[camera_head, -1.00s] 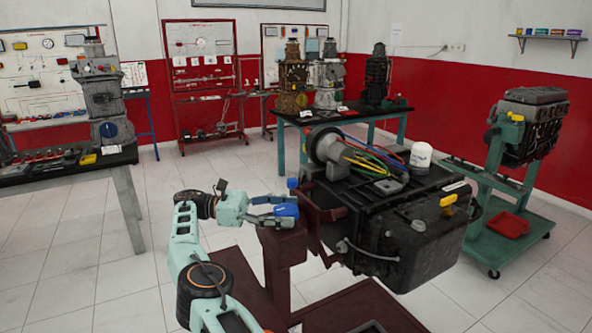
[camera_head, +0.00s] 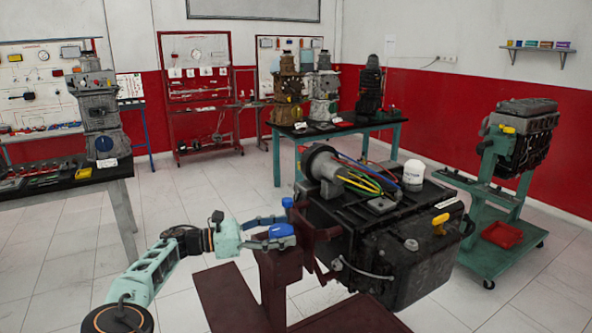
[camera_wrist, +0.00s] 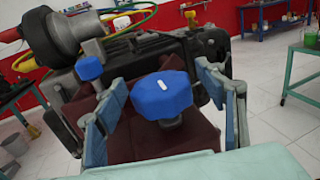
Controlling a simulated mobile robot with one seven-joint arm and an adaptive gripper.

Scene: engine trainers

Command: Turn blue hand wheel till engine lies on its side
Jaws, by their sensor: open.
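The engine (camera_head: 385,262) is a dark block on a dark red stand (camera_head: 268,285). Its top, with coloured hoses and a white filter (camera_head: 413,174), faces up; the block is not on its side. The blue hand wheel (camera_head: 281,230) is at the stand's left end. In the wrist view the wheel (camera_wrist: 162,95) is a faceted blue knob with a white mark. My gripper (camera_wrist: 158,80) is open, with one finger on each side of the wheel. Gaps show between fingers and wheel in that view. A smaller blue knob (camera_wrist: 89,68) sits behind the left finger.
A green stand with another engine (camera_head: 518,135) and a red tray (camera_head: 502,234) is at right. Tables with engines stand behind (camera_head: 340,128) and at left (camera_head: 60,180). Tiled floor is clear between them.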

